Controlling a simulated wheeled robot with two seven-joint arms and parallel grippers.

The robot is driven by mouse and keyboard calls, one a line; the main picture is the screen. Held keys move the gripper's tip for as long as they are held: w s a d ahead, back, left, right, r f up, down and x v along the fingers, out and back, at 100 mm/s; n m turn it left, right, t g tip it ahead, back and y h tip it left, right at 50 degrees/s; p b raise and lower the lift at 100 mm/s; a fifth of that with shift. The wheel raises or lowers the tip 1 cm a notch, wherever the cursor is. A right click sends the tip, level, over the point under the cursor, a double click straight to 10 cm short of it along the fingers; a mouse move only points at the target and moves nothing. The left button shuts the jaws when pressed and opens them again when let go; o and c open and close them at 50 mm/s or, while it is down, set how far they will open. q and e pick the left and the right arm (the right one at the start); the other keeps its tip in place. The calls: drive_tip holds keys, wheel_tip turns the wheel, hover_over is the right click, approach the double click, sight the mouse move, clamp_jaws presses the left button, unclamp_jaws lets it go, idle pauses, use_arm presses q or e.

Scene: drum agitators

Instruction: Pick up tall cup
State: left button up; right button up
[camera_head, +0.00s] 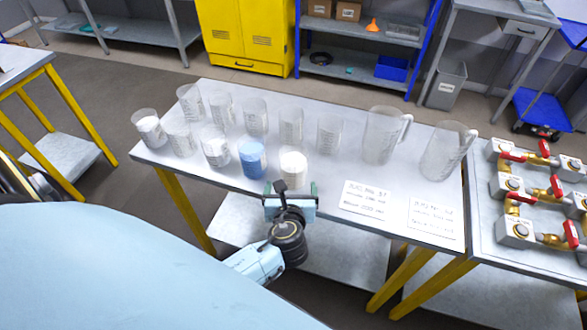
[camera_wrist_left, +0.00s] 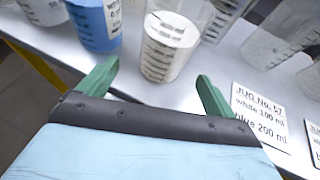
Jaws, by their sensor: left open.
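Several clear graduated cups stand upright on the grey table (camera_head: 340,180); I cannot tell which one is meant by the tall cup. Nearest my left gripper (camera_head: 290,188) is a cup with cream-white contents (camera_head: 293,166); in the left wrist view this cup (camera_wrist_left: 168,48) stands just beyond the green fingertips. A cup with blue contents (camera_head: 252,158) stands to its left, and a white-filled cup (camera_head: 214,150) further left. Empty cups (camera_head: 255,117) stand behind. My left gripper is open and empty at the table's front edge, its fingers (camera_wrist_left: 157,86) apart. My right gripper is not in view.
Two clear jugs with handles, one (camera_head: 381,137) and another (camera_head: 446,153), stand on the right. Two printed cards, one (camera_head: 366,199) and another (camera_head: 433,217), lie before them. A bench with red-handled valves (camera_head: 513,230) adjoins on the right. The table's front right is clear around the cards.

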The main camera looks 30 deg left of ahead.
use_arm(q)
drive_tip(key=shift+x, duration=3.5)
drive_tip(key=shift+w+d+r, duration=0.15)
drive_tip(key=shift+w, duration=0.05)
drive_tip(key=shift+c, duration=0.4)
drive_tip(key=c, duration=1.2)
